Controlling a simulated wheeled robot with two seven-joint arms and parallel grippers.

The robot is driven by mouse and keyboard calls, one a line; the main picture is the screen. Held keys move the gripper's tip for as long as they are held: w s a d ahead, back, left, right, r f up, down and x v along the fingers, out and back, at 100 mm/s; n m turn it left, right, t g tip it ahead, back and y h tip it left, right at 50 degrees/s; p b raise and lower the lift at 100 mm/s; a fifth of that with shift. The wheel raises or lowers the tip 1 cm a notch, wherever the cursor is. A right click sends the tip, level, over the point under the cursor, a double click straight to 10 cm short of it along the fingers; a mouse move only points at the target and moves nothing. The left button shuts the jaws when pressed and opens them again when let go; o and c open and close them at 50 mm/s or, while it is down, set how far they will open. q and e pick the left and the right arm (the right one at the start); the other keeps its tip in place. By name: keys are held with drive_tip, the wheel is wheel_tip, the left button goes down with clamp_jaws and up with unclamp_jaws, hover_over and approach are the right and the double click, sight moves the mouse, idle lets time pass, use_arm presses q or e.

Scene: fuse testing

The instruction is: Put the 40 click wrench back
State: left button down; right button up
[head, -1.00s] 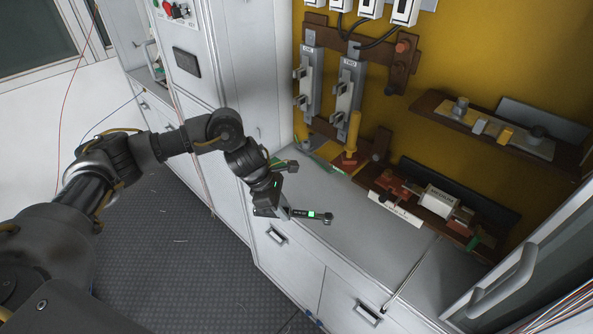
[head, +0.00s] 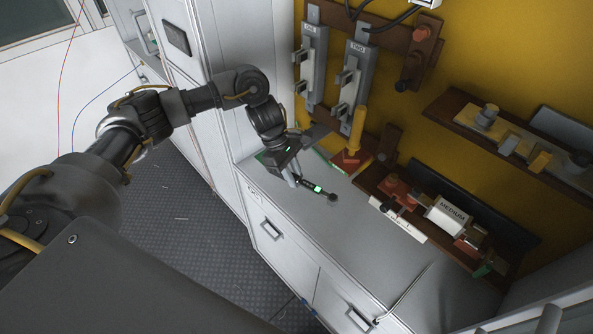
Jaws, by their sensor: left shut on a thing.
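The click wrench (head: 315,188) is a short dark tool with a lit green display and a round head at its right end. My left gripper (head: 296,181) is shut on its handle end, over the left part of the grey counter (head: 345,225). The wrench head points right and toward the front. I cannot tell whether the wrench touches the counter, and no number can be read on it. The gripper's fingers are partly hidden by its own body. My right gripper is not in view.
A yellow-handled tool (head: 357,130) stands upright on a red base behind the wrench. A brown board (head: 405,205) with a white block marked MEDIUM (head: 447,216) lies along the back. Fuse holders (head: 352,88) hang on the yellow wall. The counter's front middle is clear.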

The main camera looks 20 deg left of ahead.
use_arm(q)
drive_tip(key=shift+w+f, duration=0.1)
drive_tip(key=shift+f, duration=0.4)
wheel_tip(320, 180, down, 4)
drive_tip(key=shift+w+f+b, duration=0.1)
drive_tip(key=shift+f+b, duration=0.15)
drive_tip(key=shift+b, duration=0.7)
drive_tip(key=shift+f, duration=0.65)
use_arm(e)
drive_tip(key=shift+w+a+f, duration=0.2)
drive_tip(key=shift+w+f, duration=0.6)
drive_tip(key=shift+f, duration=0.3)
use_arm(q)
drive_tip(key=shift+f+b, duration=0.2)
drive_tip(key=shift+b, duration=0.15)
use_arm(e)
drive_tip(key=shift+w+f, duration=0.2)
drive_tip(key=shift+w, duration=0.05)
use_arm(q)
drive_tip(key=shift+f+b, duration=0.35)
drive_tip(key=shift+b, duration=0.05)
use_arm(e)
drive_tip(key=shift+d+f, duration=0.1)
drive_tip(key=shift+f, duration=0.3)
use_arm(q)
drive_tip(key=c, duration=1.2)
unclamp_jaws()
drive_tip(key=shift+o, duration=0.2)
drive_tip(key=shift+r, duration=0.1)
